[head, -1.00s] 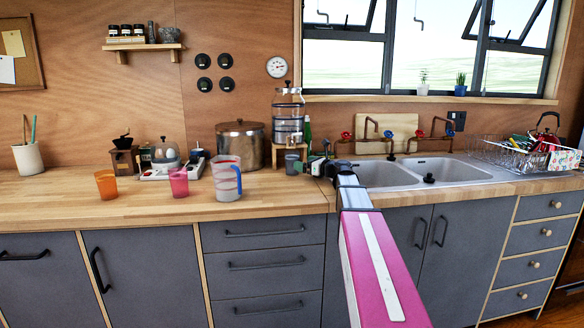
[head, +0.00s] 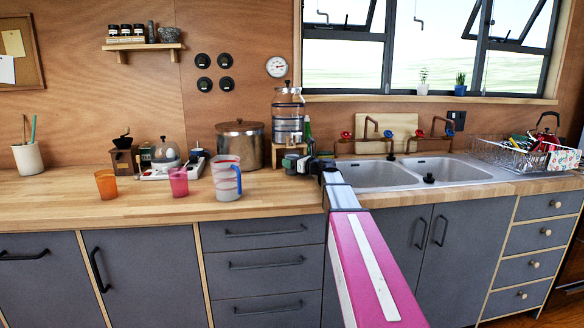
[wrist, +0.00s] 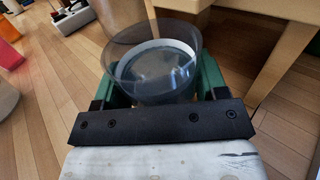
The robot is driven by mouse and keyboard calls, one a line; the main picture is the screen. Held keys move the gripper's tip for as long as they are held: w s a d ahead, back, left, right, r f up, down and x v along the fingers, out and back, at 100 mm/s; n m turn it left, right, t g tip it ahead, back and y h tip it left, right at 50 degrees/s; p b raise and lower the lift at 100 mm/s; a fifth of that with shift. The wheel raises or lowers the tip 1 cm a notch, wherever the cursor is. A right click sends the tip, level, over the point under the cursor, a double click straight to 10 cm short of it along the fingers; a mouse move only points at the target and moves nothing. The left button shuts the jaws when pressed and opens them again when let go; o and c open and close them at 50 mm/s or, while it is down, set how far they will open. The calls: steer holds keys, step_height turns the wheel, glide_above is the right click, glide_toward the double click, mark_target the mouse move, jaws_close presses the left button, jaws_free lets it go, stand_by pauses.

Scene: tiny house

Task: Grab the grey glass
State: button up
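The grey glass (wrist: 155,65) is a clear, greyish tumbler. In the wrist view it stands upright between the two green fingers of my gripper (wrist: 158,80), close to the palm. The fingers are spread wide, one on each side of the glass; whether they touch it is hard to tell. In the head view my gripper (head: 296,164) is at the counter by the water dispenser and covers most of the glass.
A wooden stand (head: 281,147) with a glass dispenser (head: 289,115) is right behind my gripper. A large pot (head: 240,145), a measuring jug (head: 226,180), a pink cup (head: 179,182) and an orange cup (head: 106,184) stand to the left. The sink (head: 385,175) is to the right.

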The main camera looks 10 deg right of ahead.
steer(key=c, duration=0.4)
steer(key=shift+r, duration=0.2)
